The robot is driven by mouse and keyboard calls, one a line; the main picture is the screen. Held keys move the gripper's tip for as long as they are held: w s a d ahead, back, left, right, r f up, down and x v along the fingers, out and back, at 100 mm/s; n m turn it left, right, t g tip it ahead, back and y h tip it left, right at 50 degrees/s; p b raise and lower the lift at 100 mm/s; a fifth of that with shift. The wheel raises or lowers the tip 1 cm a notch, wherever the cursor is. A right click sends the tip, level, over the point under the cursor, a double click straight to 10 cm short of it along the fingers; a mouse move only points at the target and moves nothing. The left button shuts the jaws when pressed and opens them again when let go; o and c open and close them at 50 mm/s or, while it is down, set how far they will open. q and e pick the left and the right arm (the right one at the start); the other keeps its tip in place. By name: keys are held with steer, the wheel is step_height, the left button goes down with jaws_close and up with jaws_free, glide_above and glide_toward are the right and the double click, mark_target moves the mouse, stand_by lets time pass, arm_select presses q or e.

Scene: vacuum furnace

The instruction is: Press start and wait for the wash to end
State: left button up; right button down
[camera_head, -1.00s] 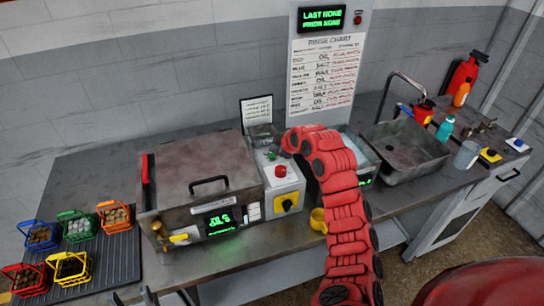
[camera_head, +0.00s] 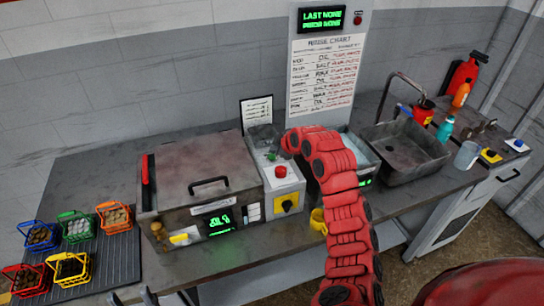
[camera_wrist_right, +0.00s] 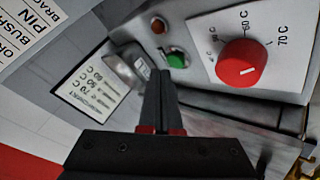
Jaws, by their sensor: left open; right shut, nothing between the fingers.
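The washer (camera_head: 205,180) stands on the bench with its lid down, and its green display (camera_head: 219,221) is lit but too blurred to read. Its control box (camera_head: 284,186) carries a red knob (camera_head: 280,171) and a green button (camera_head: 271,156). In the right wrist view, my right gripper (camera_wrist_right: 161,75) is shut and empty, its tips at or just beside the green button (camera_wrist_right: 177,59); contact cannot be told. The red dial (camera_wrist_right: 242,63) with temperature marks is to the right. My left gripper (camera_head: 131,297) is open at the bottom edge, mostly out of frame.
Several coloured baskets (camera_head: 74,226) of parts stand on a ribbed mat (camera_head: 115,262) at left. A sink (camera_head: 408,150), bottles and a yellow cup (camera_head: 318,220) are to the right. My right arm crosses the bench front.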

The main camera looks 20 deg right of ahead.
mark_target(275, 158)
stand_by(0.7)
steer(key=shift+f+b, duration=0.45)
steer(key=shift+b, duration=0.2)
steer(key=shift+f+b, duration=0.35)
steer(key=shift+b, duration=0.15)
stand_by(0.3)
steer(key=shift+r, duration=0.75)
steer(key=shift+r, duration=0.1)
steer(key=shift+r+b, duration=0.5)
steer(key=shift+r, duration=2)
